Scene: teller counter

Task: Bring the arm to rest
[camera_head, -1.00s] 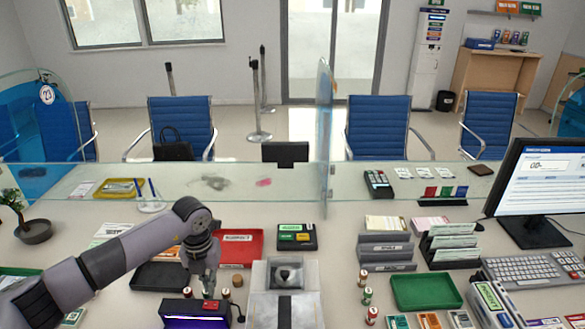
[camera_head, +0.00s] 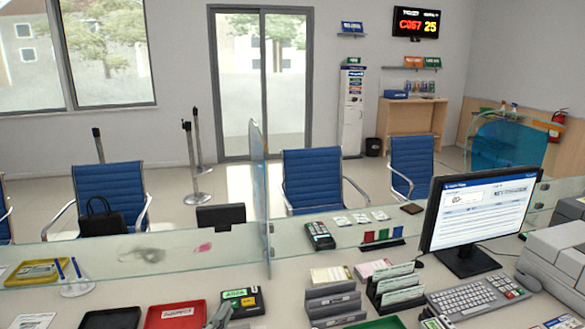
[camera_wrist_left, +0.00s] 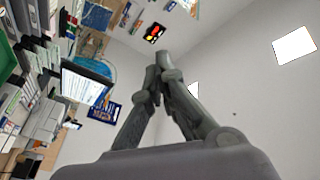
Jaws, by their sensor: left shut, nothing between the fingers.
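My left gripper (camera_head: 219,315) shows only as a grey tip at the bottom edge of the head view, just right of the red tray (camera_head: 176,316). In the left wrist view its two dark fingers (camera_wrist_left: 161,58) come together at their tips, with nothing held between them. That view is tilted and shows bare wall behind the fingers, with the monitor (camera_wrist_left: 85,82) and counter things off to the left. The rest of the left arm is below the head view.
A glass divider (camera_head: 260,185) stands on the counter. A black tray (camera_head: 110,319), a card terminal (camera_head: 241,302), file holders (camera_head: 333,302), a monitor (camera_head: 482,215) and a keyboard (camera_head: 475,298) crowd the near counter. Blue chairs (camera_head: 312,178) stand beyond.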

